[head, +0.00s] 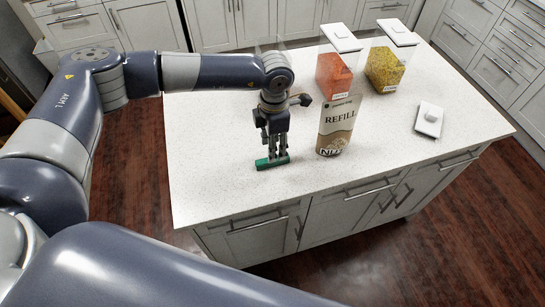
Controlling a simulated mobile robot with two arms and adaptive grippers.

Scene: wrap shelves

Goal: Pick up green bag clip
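The green bag clip (264,164) is at the front of the white countertop, left of the paper refill bag (337,125). My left gripper (278,155) points down at the clip, with its fingertips at the clip's upper side. The fingertips overlap the clip in this view, so I cannot tell whether they are closed on it or whether it is lifted off the counter. My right gripper is not in view.
A clear container with orange-red contents (332,76) and one with yellow-green contents (385,69) stand behind the bag. A loose white lid (429,120) lies at the right. The countertop (210,170) is clear to the left of the clip.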

